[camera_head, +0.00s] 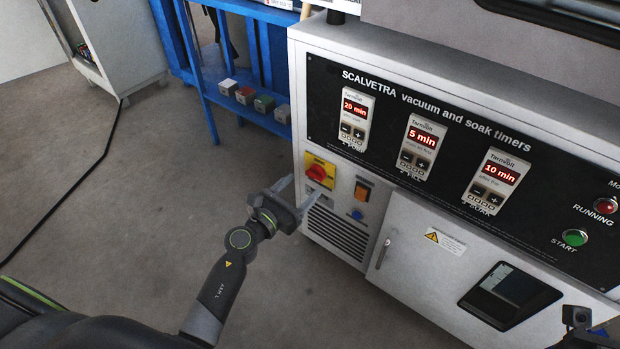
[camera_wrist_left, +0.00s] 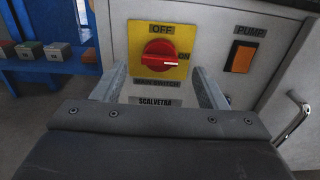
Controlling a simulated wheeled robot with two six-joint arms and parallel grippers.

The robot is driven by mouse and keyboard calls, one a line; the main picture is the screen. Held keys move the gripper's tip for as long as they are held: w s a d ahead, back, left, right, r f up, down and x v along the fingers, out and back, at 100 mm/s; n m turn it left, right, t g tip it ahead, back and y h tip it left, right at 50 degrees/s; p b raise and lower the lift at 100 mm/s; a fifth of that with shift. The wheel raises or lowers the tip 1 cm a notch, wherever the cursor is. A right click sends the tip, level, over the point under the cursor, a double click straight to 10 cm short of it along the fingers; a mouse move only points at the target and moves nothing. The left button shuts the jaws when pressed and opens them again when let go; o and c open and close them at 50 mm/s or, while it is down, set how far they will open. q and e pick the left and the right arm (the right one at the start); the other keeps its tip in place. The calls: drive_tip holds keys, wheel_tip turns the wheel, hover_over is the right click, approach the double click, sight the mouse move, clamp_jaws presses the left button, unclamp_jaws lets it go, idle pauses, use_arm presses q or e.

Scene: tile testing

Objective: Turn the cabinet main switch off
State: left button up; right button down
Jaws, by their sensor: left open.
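The main switch is a red rotary knob (camera_head: 317,173) on a yellow plate (camera_head: 328,182), low on the left of the cabinet front. In the left wrist view the knob (camera_wrist_left: 158,54) has its white mark pointing right to ON; OFF is printed above it. My left gripper (camera_head: 302,189) is open and empty, just in front of and below the switch in the head view. In the left wrist view its two fingers (camera_wrist_left: 160,74) stand left and right of the knob, apart from it. My right gripper's fingers are not in view.
An orange PUMP switch (camera_head: 362,191) and a blue button (camera_head: 357,214) sit right of the main switch. A door handle (camera_head: 384,252) sticks out lower down. Several small boxes (camera_head: 264,103) stand on a blue rack (camera_head: 205,100) at the left.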

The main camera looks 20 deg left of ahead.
sight(312, 176)
use_arm(q)
drive_tip(key=shift+x, duration=2.35)
drive_tip(key=c, duration=1)
